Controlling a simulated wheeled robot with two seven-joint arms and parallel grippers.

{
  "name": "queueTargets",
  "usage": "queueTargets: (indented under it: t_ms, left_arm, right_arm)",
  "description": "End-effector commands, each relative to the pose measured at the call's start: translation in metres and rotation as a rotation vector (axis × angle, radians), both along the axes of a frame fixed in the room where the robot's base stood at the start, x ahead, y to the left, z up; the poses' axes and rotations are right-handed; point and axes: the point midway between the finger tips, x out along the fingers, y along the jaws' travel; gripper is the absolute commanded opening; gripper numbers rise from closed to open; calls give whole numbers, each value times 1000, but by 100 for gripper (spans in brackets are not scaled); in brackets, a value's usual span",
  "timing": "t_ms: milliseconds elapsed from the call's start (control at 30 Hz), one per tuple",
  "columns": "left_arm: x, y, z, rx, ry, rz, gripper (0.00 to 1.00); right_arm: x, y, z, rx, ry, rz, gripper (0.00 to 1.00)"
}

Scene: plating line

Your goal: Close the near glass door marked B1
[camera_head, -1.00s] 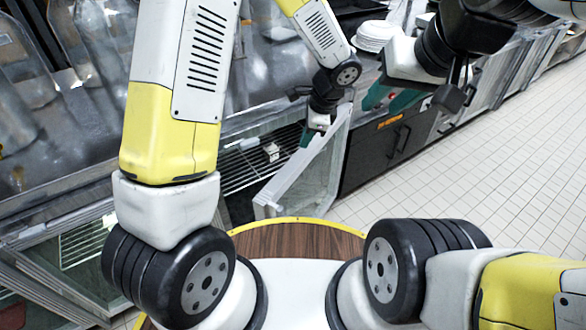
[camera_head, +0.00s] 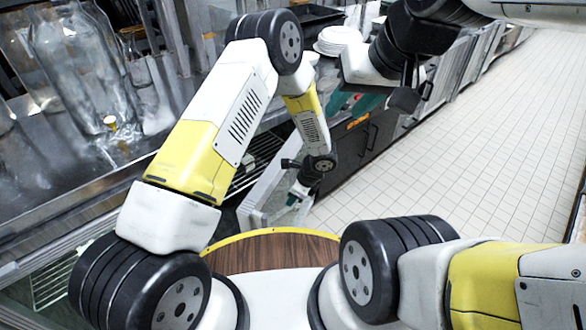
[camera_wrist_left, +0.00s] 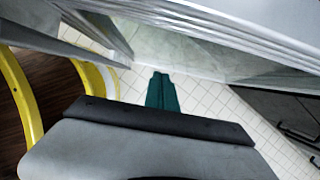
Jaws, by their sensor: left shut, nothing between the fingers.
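The near glass door stands open from the counter front in the head view, its pale frame (camera_head: 258,197) partly hidden by my left arm. No B1 mark is readable. My left gripper (camera_head: 293,200) is shut and empty, low at the door's right, floor side; I cannot tell if it touches. In the left wrist view its teal fingers (camera_wrist_left: 162,90) are together over the floor tiles, with the door's glass (camera_wrist_left: 190,58) and pale frame just above them. My right gripper (camera_head: 357,103) is held high over the counter front at upper centre, teal fingers apart, with nothing seen between them.
The cabinet's wire shelf (camera_head: 255,160) shows behind the door. A dark drawer unit (camera_head: 350,150) stands beyond it. Glass jars (camera_head: 75,75) stand on the counter at left, and stacked white plates (camera_head: 338,40) at the back. The tiled floor (camera_head: 450,150) at right is clear.

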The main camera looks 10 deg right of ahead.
Motion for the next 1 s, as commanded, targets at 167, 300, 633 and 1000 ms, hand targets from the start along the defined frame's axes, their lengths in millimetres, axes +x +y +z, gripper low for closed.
queueTargets:
  t_ms: [167, 300, 633, 1000]
  left_arm:
    - [12, 22, -8, -1, 0, 3, 0]
    - [19, 33, -7, -1, 0, 2, 0]
    - [21, 37, -7, -1, -1, 1, 0]
    - [45, 80, -7, 1, -4, -83, 0]
  right_arm:
    - [0, 0, 0, 0, 0, 0, 36]
    - [0, 0, 0, 0, 0, 0, 36]
    - [0, 0, 0, 0, 0, 0, 36]
    - [0, 0, 0, 0, 0, 0, 36]
